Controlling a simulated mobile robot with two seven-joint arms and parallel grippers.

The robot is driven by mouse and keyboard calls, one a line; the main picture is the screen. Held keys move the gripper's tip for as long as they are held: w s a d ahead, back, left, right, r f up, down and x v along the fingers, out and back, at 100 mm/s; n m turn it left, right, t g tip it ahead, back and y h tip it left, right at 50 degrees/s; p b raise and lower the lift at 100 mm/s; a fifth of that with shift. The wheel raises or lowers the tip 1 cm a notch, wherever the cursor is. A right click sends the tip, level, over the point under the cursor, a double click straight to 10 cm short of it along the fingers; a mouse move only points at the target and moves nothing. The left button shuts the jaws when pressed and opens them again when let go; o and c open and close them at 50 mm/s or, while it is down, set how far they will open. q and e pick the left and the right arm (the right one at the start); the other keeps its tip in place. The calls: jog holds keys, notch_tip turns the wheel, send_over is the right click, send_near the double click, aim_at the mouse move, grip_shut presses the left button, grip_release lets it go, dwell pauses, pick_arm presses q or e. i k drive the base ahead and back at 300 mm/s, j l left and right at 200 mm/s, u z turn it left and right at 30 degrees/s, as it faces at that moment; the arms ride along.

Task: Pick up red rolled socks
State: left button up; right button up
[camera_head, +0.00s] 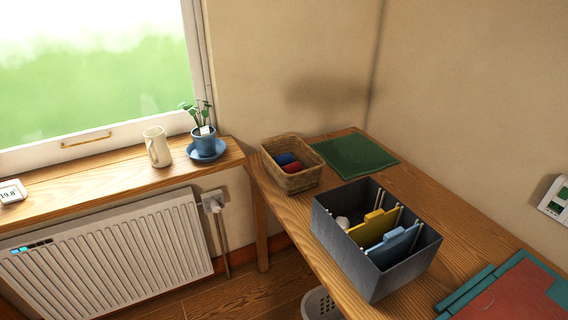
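The red rolled socks (293,167) lie inside a wicker basket (291,183) on the wooden table. They sit toward the basket's front right, and the near wall hides their lower part. A blue rolled bundle (285,158) lies right behind them in the same basket. Neither of my grippers is in the head view, so I cannot see whether they are open or shut.
A grey divided box (346,254) with yellow and blue dividers stands right of the basket. A green mat (355,156) lies behind. A window ledge (105,176) holds a cream jug (157,147) and a potted plant (203,139). A radiator (110,245) stands below.

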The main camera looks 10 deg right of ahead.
aim_at(292, 168)
jog(key=i+j+z, duration=0.1)
jog(key=i+j, duration=1.25)
